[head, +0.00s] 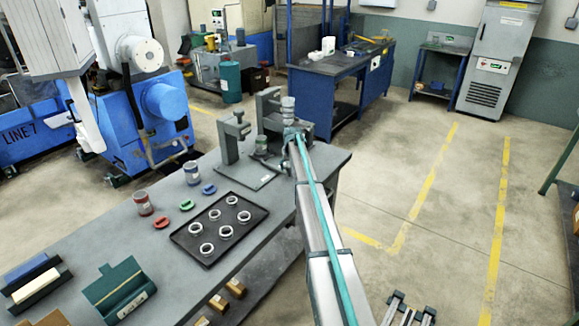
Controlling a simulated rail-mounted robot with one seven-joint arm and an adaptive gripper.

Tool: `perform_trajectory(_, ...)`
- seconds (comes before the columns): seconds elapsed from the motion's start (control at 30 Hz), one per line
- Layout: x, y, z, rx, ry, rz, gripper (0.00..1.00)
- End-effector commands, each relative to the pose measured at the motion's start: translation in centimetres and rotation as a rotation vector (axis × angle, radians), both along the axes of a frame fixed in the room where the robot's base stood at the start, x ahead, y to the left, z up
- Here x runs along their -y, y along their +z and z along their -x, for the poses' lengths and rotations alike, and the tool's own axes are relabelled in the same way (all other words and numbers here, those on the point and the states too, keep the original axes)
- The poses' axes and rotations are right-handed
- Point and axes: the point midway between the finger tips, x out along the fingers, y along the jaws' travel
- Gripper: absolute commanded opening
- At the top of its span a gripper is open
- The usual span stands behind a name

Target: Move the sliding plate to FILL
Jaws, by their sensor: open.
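The fixture that may carry the sliding plate stands at the bench's far end in the head view. I cannot pick out the sliding plate or a FILL mark at this size. A long silver beam with a teal strip (328,240) runs up to the fixture and covers part of it.
The grey bench (120,195) holds a black tray (190,243) with several rings, small pots, coloured rings and a green holder (118,290). A blue machine (145,120) is at left, a blue workbench (340,75) behind.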

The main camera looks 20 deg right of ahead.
Motion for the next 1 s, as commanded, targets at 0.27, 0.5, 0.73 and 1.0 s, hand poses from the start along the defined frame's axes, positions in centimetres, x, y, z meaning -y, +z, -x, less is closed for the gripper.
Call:
perform_trajectory(0.27, 0.2, -2.1, -0.9, -0.001, 0.0, 0.0, 0.59)
perform_trajectory(0.5, 0.2, -2.3, -0.9, 0.0, 0.0, 0.0, 0.59)
perform_trajectory(0.73, 0.2, -2.2, -0.9, 0.0, -0.001, 0.0, 0.29)
perform_trajectory(1.0, 0.2, -2.2, -0.9, 0.0, -0.001, 0.0, 0.0)
